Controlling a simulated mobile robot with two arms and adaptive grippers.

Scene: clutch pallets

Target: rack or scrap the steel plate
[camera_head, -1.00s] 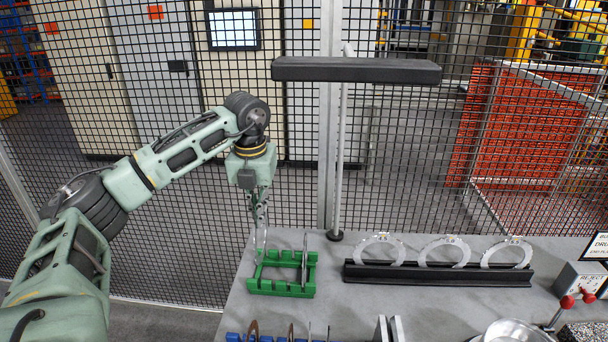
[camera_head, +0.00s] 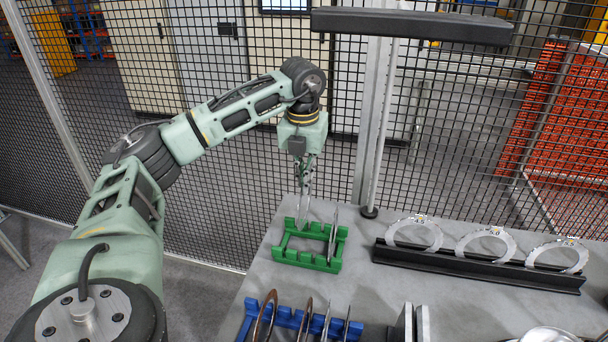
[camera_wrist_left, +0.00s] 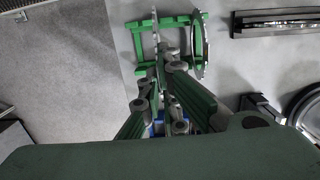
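My left gripper (camera_head: 304,188) points down over the green rack (camera_head: 308,261) at the table's left side. Its fingers look shut on the upper edge of a thin steel plate (camera_head: 302,208), which stands upright at the rack's left part. The left wrist view shows this plate (camera_wrist_left: 156,42) nearly edge-on at the fingertips (camera_wrist_left: 169,56). Whether its lower edge touches the rack is unclear. A second steel plate (camera_head: 333,234) stands upright in the rack's right part; it also shows in the left wrist view (camera_wrist_left: 198,45). My right gripper is not in view.
A blue rack (camera_head: 285,318) with several upright discs, some brown, stands in front. A black stand (camera_head: 470,266) holding three labelled rings (camera_head: 487,242) is to the right. A post with a dark bar (camera_head: 410,26) rises behind the racks. Mesh fencing (camera_head: 215,215) closes the back.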

